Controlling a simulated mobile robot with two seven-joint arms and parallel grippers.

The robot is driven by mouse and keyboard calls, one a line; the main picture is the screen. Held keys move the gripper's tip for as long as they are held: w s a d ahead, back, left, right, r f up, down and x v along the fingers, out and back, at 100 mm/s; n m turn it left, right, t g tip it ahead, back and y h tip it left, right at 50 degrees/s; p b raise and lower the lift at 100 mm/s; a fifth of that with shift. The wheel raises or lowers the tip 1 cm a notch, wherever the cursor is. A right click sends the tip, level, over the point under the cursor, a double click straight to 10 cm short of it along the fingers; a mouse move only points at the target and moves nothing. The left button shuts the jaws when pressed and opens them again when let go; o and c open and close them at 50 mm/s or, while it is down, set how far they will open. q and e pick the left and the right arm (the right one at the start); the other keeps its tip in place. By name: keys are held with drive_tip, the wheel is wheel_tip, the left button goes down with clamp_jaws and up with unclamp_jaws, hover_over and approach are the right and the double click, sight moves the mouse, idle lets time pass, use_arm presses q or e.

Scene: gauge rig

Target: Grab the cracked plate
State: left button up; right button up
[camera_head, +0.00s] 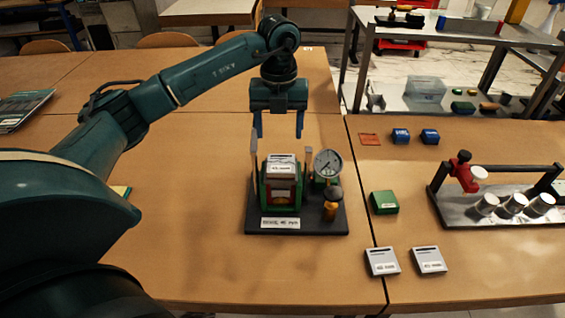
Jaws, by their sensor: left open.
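My left gripper (279,126) points down, open and empty, above and behind the gauge rig. The rig is a black base (295,225) with a green holder (264,197), a round white dial gauge (328,163) and a brass fitting with a dark knob (331,205). A pale labelled plate (281,168) stands in the green holder. I see no clear crack on it at this size. Two grey labelled plates, a left one (382,262) and a right one (429,260), lie flat at the front right. My right gripper is not in view.
A metal rack with white cylinders (512,205) stands far right. The table left of the rig is mostly clear.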

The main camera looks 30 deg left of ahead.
sight(281, 161)
use_arm(q)
drive_tip(key=f, duration=0.5)
drive_tip(key=f+p, duration=0.1)
drive_tip(key=f, duration=0.2)
drive_tip(key=shift+w+d+f, duration=0.1)
drive_tip(key=shift+w+f, duration=0.15)
drive_tip(key=shift+f, duration=0.1)
drive_tip(key=shift+c, duration=0.5)
drive_tip(key=shift+r, duration=0.1)
drive_tip(key=c, duration=0.6)
